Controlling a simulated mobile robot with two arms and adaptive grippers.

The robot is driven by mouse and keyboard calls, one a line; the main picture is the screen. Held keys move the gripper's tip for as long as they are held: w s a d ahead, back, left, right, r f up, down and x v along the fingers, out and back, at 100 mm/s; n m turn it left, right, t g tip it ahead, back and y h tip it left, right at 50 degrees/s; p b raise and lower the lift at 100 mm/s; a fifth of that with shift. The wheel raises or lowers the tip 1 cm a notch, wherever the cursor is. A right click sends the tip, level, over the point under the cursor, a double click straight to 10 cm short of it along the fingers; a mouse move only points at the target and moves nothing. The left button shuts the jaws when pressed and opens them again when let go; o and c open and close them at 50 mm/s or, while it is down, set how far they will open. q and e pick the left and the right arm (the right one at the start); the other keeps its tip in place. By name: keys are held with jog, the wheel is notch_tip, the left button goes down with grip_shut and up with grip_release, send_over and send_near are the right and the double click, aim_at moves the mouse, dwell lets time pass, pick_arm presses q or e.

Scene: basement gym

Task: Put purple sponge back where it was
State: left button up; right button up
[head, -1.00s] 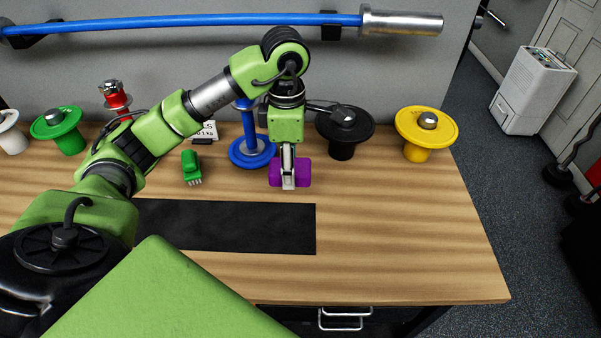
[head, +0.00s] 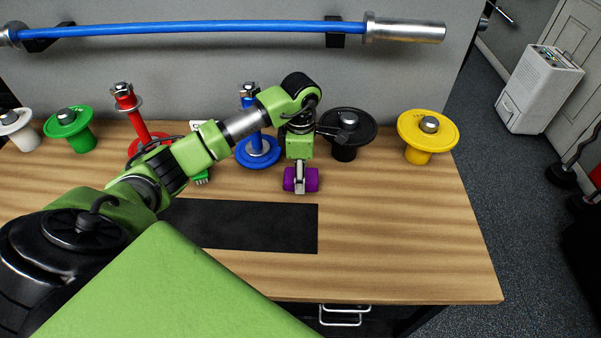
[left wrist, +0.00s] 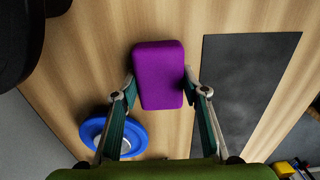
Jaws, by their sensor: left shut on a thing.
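The purple sponge (head: 312,180) is held in my left gripper (head: 300,187), over the wooden table (head: 400,230), right of the blue stand and in front of the black one. In the left wrist view the purple sponge (left wrist: 158,75) sits between the two fingertips of the left gripper (left wrist: 160,90), which are shut on its sides. I cannot tell whether its underside touches the table. The black mat (head: 250,226) lies in front of it and to its left. My right gripper is not in view.
A blue stand (head: 258,152), a black stand (head: 345,130) and a yellow stand (head: 428,132) line the back of the table. Red (head: 130,105), green (head: 68,125) and white stands (head: 18,128) are at left. A green brush (head: 202,178) is partly behind my arm. The table's right front is clear.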

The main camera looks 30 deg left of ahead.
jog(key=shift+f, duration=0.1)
pick_arm(q)
jog(key=shift+f, duration=0.25)
jog(key=o, duration=1)
jog(key=shift+r, duration=0.1)
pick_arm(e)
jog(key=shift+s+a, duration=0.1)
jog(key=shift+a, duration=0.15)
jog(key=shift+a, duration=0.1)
